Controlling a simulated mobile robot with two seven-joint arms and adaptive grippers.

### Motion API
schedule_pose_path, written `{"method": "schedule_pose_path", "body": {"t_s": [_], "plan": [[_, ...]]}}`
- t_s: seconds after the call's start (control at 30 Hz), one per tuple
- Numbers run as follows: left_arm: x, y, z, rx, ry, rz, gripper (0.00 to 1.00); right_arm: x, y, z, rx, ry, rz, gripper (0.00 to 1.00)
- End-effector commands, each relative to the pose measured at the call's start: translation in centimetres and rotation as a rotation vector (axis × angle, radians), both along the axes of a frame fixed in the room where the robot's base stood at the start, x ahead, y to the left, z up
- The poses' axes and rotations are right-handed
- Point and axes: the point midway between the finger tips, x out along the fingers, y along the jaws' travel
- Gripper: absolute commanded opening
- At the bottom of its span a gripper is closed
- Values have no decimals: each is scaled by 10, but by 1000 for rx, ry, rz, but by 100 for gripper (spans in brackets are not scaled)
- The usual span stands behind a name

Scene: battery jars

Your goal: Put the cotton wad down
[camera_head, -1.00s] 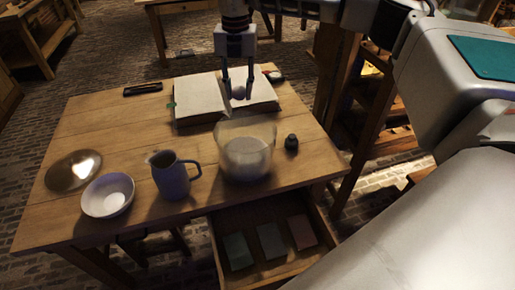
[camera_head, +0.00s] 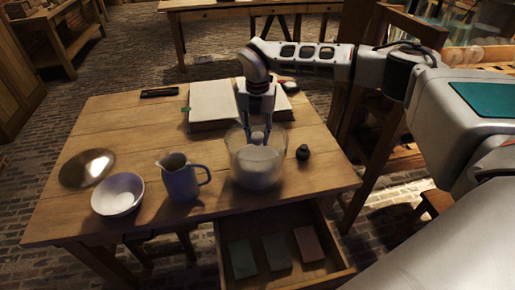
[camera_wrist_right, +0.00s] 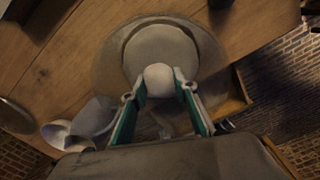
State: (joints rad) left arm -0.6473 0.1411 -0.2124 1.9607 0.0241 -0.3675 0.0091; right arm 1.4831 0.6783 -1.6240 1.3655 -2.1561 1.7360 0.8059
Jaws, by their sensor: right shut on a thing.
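My right gripper (camera_head: 257,139) points down into the mouth of the glass jar (camera_head: 238,165) on the table. It is shut on the pale round cotton wad (camera_head: 258,137). In the right wrist view the cotton wad (camera_wrist_right: 158,78) sits between the green-lined fingers of the right gripper (camera_wrist_right: 160,88), with the jar's pale round contents (camera_wrist_right: 160,45) beyond it. I cannot tell whether the wad touches the contents. My left gripper is not in view.
A blue jug (camera_head: 180,183), white bowl (camera_head: 118,195) and shiny round dish (camera_head: 87,168) stand left of the jar. A small dark weight (camera_head: 303,153) is right. The open book (camera_head: 212,103) lies behind. The open drawer (camera_head: 328,240) holds colored blocks.

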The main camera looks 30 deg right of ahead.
Motion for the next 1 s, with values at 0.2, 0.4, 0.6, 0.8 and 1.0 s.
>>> {"method": "schedule_pose_path", "body": {"t_s": [0.2, 0.4, 0.6, 0.8, 1.0], "plan": [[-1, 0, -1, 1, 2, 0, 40, 1, 0, -15, -1, -1, -1, 11], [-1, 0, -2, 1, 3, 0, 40, 0, 0, -40, 0, 1, -1, 11], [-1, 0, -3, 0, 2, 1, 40, 1, 0, -56, 0, -2, -1, 11], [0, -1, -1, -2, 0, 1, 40, 1, 0, -55, 0, -2, -1, 11], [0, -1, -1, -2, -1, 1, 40, 1, 0, -59, 0, -2, 0, 44]]}}
